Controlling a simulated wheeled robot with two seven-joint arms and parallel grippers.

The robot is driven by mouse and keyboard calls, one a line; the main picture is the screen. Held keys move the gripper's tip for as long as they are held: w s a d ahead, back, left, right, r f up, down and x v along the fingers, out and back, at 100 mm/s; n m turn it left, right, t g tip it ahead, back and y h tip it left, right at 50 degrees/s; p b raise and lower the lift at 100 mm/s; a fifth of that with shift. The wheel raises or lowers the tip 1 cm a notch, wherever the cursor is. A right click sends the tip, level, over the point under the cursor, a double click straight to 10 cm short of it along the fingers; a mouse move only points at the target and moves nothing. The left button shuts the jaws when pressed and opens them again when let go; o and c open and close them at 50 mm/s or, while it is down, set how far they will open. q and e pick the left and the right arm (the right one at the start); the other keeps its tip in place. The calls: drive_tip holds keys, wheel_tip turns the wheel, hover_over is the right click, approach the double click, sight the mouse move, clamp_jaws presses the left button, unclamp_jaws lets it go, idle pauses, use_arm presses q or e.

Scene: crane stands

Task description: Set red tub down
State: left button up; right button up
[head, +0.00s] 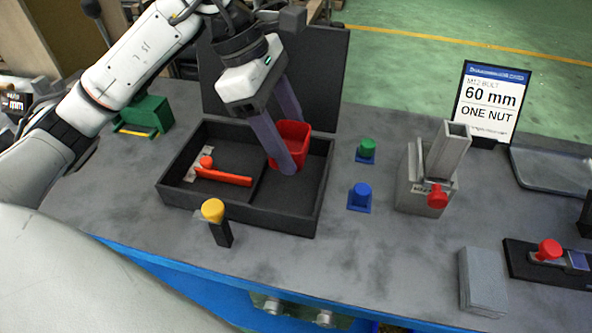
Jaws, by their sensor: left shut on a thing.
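A red tub (294,139) is in the right compartment area of the black tray (268,222), partly hidden by my gripper's fingers. My left gripper (289,150) reaches down from the upper left and is shut on the red tub, one long finger in front of it and one behind. The tub looks roughly upright. I cannot tell whether its base touches the tray floor. My right gripper is not in view.
An orange-red handled piece (224,177) lies in the tray's left compartment. A yellow-topped post (213,211) stands in front. Green (366,148) and blue (361,194) knobs, a grey metal stand (426,185) and a sign (491,100) are to the right.

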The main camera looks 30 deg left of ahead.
use_arm(q)
drive_tip(key=f, duration=0.2)
drive_tip(key=shift+s+f, duration=0.2)
drive_tip(key=shift+f, duration=0.15)
drive_tip(key=shift+w+f, duration=0.1)
drive_tip(key=shift+f, duration=2.2)
drive_tip(key=shift+f, duration=0.2)
drive_tip(key=o, duration=1.1)
drive_tip(key=v, duration=1.2)
drive_tip(key=shift+r, duration=0.15)
